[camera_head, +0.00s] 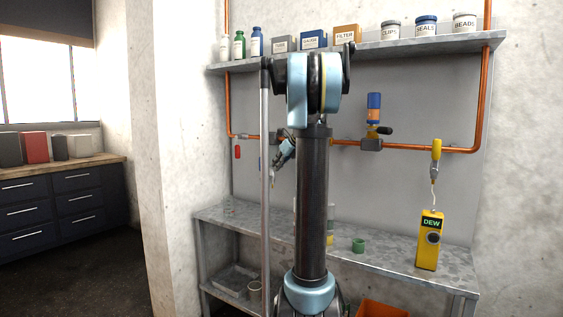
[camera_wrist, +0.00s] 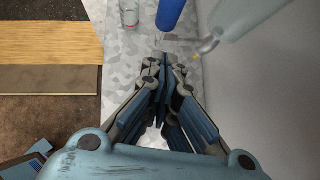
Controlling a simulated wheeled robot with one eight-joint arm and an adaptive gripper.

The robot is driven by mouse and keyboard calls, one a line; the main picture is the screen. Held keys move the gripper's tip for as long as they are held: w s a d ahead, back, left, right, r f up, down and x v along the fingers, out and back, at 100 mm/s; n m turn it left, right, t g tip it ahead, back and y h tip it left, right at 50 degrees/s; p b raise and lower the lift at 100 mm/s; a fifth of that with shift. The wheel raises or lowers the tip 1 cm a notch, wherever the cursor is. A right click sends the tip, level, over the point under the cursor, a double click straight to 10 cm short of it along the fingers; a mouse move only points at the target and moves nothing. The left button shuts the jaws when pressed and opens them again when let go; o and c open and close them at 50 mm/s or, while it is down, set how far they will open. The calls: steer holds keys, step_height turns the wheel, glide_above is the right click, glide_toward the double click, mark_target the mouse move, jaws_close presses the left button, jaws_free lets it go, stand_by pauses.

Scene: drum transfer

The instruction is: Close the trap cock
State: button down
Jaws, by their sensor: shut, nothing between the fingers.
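My gripper (camera_head: 277,163) is in front of the back panel, left of my arm's column, just below the copper pipe line. In the wrist view my gripper (camera_wrist: 163,62) is shut and empty, its dark fingers together. A blue cylinder (camera_wrist: 171,14) is just beyond the fingertips, with a pale rounded body and grey elbow (camera_wrist: 208,45) to its right. A small yellow bit (camera_wrist: 195,57) shows near the elbow. I cannot tell which part is the trap cock; my gripper and arm hide much of that area in the head view.
A blue-topped fitting with a black handle (camera_head: 384,130) sits on the pipe at right. A glass jar (camera_wrist: 130,13) stands on the bench. A shelf (camera_head: 400,47) of containers is above.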

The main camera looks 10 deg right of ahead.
mark_target(262, 169)
steer(key=shift+w+a+f, duration=0.2)
steer(key=shift+w+a, duration=0.5)
steer(key=shift+w, duration=0.3)
steer(key=shift+w+a+f, duration=0.15)
steer(key=shift+w+a, duration=0.5)
steer(key=shift+w, duration=0.3)
steer(key=shift+d+r, duration=0.1)
steer(key=shift+d, duration=0.1)
